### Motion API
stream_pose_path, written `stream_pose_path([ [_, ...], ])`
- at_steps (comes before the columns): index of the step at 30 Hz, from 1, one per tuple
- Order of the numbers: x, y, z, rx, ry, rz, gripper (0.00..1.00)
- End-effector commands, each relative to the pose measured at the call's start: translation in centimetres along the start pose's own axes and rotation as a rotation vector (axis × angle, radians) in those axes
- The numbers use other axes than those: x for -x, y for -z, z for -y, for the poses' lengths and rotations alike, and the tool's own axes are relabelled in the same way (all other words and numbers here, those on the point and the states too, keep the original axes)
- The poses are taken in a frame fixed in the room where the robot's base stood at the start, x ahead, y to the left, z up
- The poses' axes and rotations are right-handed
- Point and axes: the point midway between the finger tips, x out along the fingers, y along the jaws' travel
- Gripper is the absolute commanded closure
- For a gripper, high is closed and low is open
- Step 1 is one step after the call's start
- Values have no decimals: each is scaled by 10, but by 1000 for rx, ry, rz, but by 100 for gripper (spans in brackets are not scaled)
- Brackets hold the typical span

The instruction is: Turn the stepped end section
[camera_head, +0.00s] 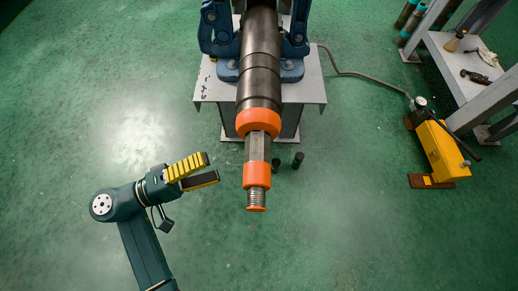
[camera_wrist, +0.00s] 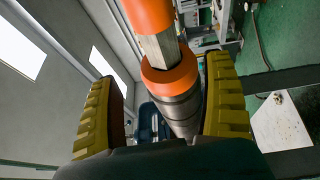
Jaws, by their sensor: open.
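The stepped end section points toward the camera in the head view. It has a wide orange collar (camera_head: 258,122), a bare metal hexagonal length (camera_head: 258,147), a narrower orange band (camera_head: 257,175) and a threaded metal tip (camera_head: 256,198). It sits on the end of a dark pipe (camera_head: 262,70). My gripper (camera_head: 211,169) is open and empty, left of the section and apart from it, with its yellow-padded fingers pointing right. In the wrist view, the hexagonal length (camera_wrist: 162,46) and wide collar (camera_wrist: 170,76) show in the gap between my fingers (camera_wrist: 162,68); the threaded tip is out of view.
A blue vise (camera_head: 220,35) on a grey stand (camera_head: 313,85) flanks the pipe. Two small dark cylinders (camera_head: 298,160) stand on the floor right of the section. A yellow pump (camera_head: 440,150) with a hose and a shelf (camera_head: 465,65) are at right. The green floor around my gripper is clear.

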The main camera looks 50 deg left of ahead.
Motion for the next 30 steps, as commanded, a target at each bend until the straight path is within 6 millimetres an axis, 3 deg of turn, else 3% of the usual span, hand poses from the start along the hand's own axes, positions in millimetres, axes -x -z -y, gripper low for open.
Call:
stream_pose_path([
  [9,-79,-2,4,-3,0,8,17],
  [15,-113,-1,2,-2,0,4,17],
  [26,-121,0,0,-1,0,0,17],
  [30,-121,0,0,-1,0,0,41],
])
